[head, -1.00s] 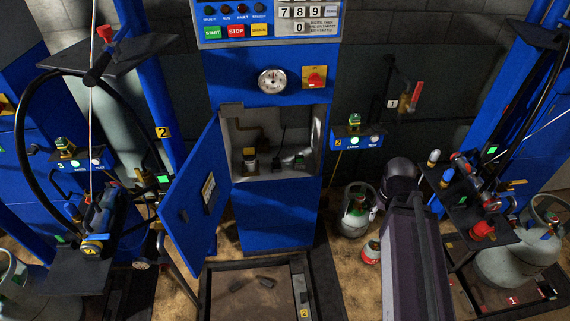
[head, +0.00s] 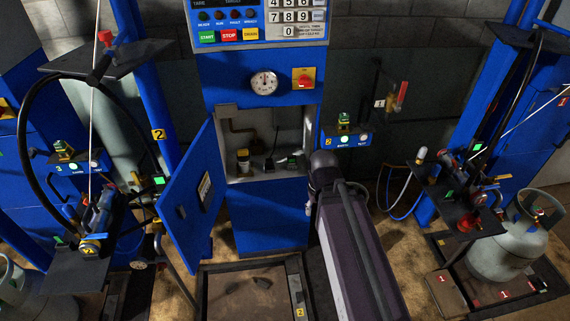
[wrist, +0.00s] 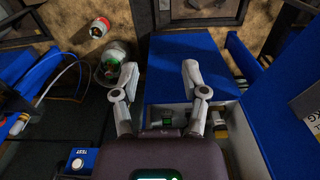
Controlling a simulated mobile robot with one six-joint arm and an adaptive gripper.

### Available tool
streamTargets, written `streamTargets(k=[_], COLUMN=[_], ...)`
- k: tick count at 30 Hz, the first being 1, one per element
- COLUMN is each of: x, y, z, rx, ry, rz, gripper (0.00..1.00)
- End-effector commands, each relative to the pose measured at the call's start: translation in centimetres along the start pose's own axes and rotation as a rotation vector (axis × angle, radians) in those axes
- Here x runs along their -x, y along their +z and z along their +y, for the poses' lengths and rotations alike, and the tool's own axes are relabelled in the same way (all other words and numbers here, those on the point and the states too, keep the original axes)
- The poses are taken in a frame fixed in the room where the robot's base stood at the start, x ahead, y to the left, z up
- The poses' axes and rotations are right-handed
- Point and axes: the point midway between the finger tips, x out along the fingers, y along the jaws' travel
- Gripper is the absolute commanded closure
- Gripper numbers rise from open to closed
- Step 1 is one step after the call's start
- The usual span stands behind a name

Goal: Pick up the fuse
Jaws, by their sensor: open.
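The open blue cabinet (head: 270,215) has a grey shelf inside. On it, in the head view, stand a small upright cylinder (head: 243,160) with a pale top and dark base, and a dark piece with a green patch (head: 289,161). I cannot tell for sure which one is the fuse. My gripper (wrist: 160,72) is open and empty in the wrist view, its fingers apart above the blue cabinet's edge. Part of the compartment (wrist: 225,117) shows to the right of the fingers. In the head view my arm's end is at the cabinet's right side and its fingers are not clear.
The cabinet door (head: 190,200) hangs open to the left. A control panel with dial (head: 264,82) is above the opening. A platform scale (head: 250,290) lies in front. A red-and-white canister (wrist: 99,27) stands on the floor.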

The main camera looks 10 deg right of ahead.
Motion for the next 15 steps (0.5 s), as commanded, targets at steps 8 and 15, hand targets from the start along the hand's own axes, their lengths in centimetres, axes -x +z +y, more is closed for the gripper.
streamTargets(k=[8, 15], x=[0.0, -0.39], y=[-0.02, -0.46], z=[-0.01, -0.01], rx=[0.0, 0.0], ry=[0.0, 0.0], rz=[0.0, 0.011], gripper=[0.43, 0.03])
